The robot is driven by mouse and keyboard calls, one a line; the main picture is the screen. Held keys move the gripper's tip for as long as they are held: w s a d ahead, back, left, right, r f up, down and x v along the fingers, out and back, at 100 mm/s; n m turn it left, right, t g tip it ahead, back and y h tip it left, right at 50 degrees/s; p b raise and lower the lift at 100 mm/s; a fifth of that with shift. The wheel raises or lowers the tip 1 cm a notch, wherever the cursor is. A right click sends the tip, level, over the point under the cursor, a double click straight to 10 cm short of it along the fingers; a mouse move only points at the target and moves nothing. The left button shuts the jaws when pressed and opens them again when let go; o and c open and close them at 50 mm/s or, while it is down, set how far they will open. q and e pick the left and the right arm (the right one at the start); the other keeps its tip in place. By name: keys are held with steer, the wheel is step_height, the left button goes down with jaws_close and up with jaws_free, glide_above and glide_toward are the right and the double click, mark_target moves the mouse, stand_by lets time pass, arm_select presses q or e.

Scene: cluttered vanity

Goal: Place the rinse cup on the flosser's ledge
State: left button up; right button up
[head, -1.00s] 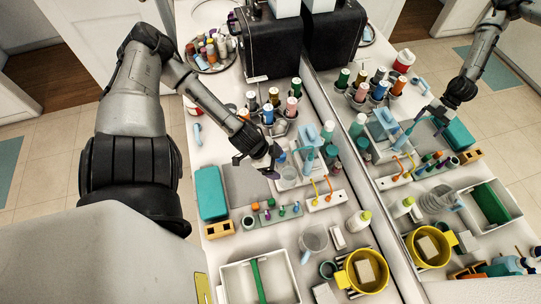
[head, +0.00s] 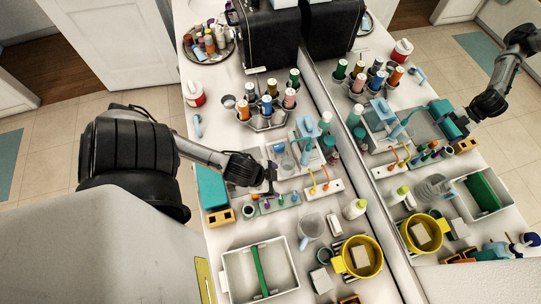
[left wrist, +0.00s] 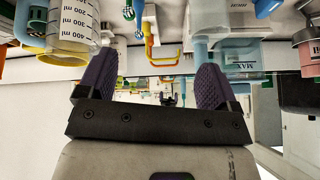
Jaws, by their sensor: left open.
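The pale blue and white flosser (head: 304,142) stands by the mirror in the head view. A small clear vessel (head: 287,162) is at its near left side. It may be the rinse cup, but I cannot tell whether it rests on the ledge. A larger clear measuring cup (head: 312,226) stands nearer the front; it also shows in the left wrist view (left wrist: 75,25). A clear container marked MAX (left wrist: 240,57) is at upper right there. My left gripper (head: 268,183) is open and empty, left of and nearer than the flosser. Its purple fingers (left wrist: 150,82) are apart.
A white hook strip (head: 322,191) and a small rack (head: 272,204) lie near the gripper. A bottle holder (head: 262,120) stands behind. A teal box (head: 211,187), white tray (head: 231,272) and yellow pot (head: 357,257) crowd the counter. The mirror borders the right side.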

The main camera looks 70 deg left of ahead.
arm_select(q)
steer(key=s+d+r+n+g, duration=0.1)
steer(key=s+d+r+g, duration=0.2)
steer(key=d, duration=0.6)
steer(key=shift+d+r, duration=0.15)
steer(key=shift+d, duration=0.05)
steer(key=shift+s, duration=0.1)
stand_by(1.6)
steer(key=shift+c, duration=0.4)
